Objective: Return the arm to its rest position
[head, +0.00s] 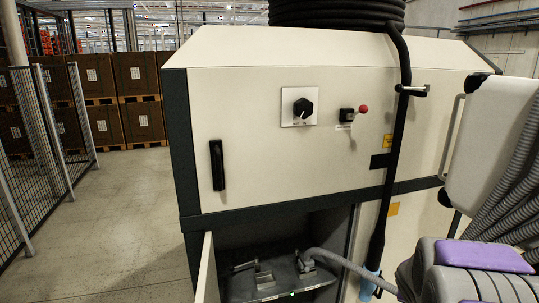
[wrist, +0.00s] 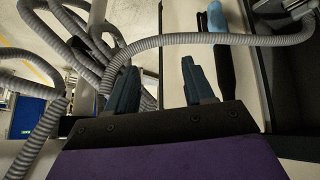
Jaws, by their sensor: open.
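My gripper (wrist: 158,68) shows in the wrist view with its two dark blue fingers apart and nothing between them. In the head view I cannot make out its fingers; my grey and purple arm fills the lower right corner. The off-white pump cabinet (head: 250,150) stands in front of me. A black hose (head: 398,130) hangs down its right side and ends in a light blue nozzle (head: 370,284), close to my arm. In the wrist view, a blue and black piece, probably this nozzle (wrist: 216,18), lies beyond the right finger, apart from it.
A mesh fence (head: 40,140) stands left; the floor (head: 125,215) between is clear.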

